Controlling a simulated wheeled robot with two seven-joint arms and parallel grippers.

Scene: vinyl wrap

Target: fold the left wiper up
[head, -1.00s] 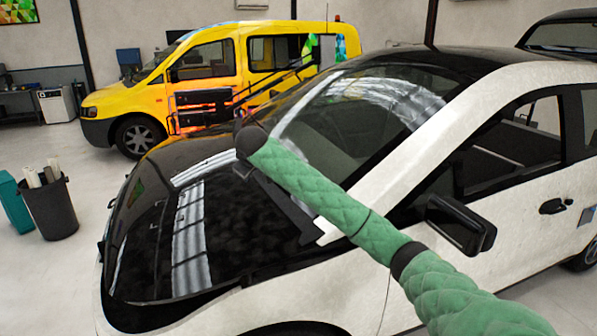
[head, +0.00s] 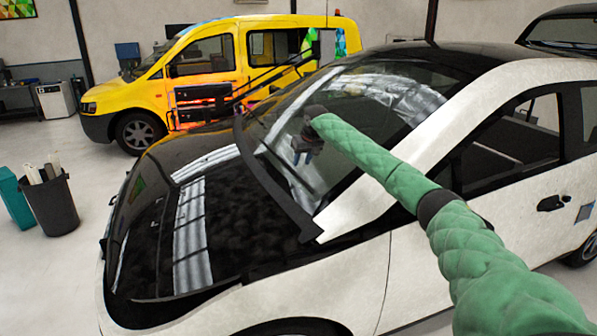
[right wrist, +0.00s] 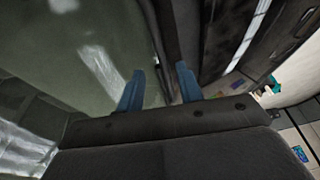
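The white car's windshield (head: 345,110) has a thin dark wiper (head: 291,172) lying low along its base, partly hidden by my right gripper. I cannot tell the wipers apart clearly. My right gripper (head: 307,158) is over the lower windshield, fingers pointing down towards the glass. In the right wrist view, its two blue fingers (right wrist: 160,88) are apart. A long dark strip (right wrist: 166,45), possibly the wiper, runs beyond and between the fingertips; contact cannot be made out. My left gripper is out of view.
The glossy black hood (head: 150,235) and dark cowl strip (head: 275,185) lie left of my arm. The side mirror is hidden by my right arm. A yellow van (head: 215,60) stands behind, and a black bin (head: 52,205) stands on open floor at left.

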